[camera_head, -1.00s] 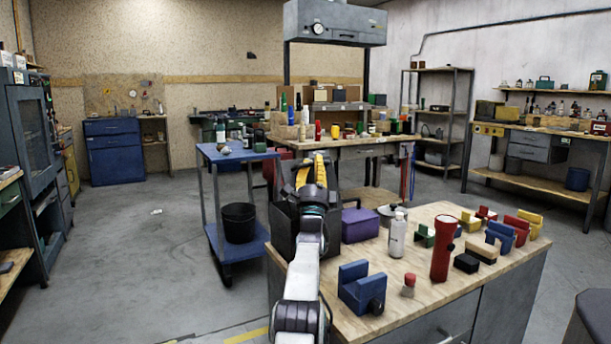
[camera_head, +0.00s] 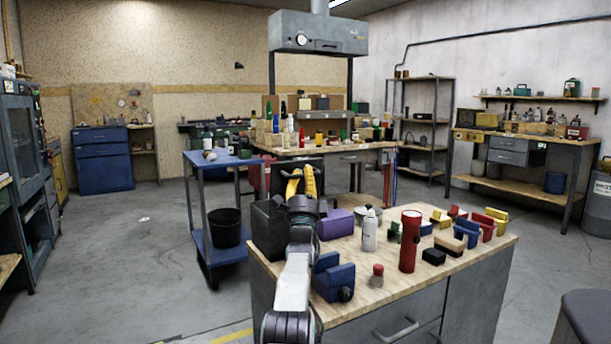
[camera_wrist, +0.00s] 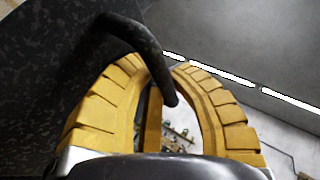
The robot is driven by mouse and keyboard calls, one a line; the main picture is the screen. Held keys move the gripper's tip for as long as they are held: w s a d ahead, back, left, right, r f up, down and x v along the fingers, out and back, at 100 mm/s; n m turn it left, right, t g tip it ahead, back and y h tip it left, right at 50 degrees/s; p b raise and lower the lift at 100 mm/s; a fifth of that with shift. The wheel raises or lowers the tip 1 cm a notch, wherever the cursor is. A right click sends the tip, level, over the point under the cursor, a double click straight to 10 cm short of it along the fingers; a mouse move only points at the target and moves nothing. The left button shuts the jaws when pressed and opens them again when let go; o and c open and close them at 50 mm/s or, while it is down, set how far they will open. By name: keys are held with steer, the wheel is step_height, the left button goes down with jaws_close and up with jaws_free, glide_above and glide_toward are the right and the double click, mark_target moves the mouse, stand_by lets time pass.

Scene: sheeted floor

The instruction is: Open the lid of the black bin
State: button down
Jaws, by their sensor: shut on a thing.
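The black bin (camera_head: 268,232) stands at the left end of the wooden workbench, partly hidden by my arm. Its dark lid (camera_head: 279,172) appears raised at the back, behind my gripper (camera_head: 302,181). In the wrist view, the speckled black lid (camera_wrist: 45,75) fills the left side. A curved black handle (camera_wrist: 125,32) comes from it and passes between the yellow fingers of my gripper (camera_wrist: 158,85). The fingers are closed around the handle. The bin's inside and the lid's exact angle cannot be told.
The workbench (camera_head: 385,285) carries a purple box (camera_head: 335,224), a white bottle (camera_head: 369,232), a red flashlight (camera_head: 409,240) and a blue block (camera_head: 335,282) right of the bin. A blue cart (camera_head: 217,158) stands to the left. Floor at the left is free.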

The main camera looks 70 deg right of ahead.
steer(key=shift+a, duration=0.3)
steer(key=c, duration=1.4)
jaws_free()
steer(key=shift+a, duration=0.1)
steer(key=shift+o, duration=0.2)
steer(key=shift+s+f, duration=0.1)
steer(key=shift+f, duration=0.15)
steer(key=v, duration=1.1)
steer(key=shift+a, duration=0.3)
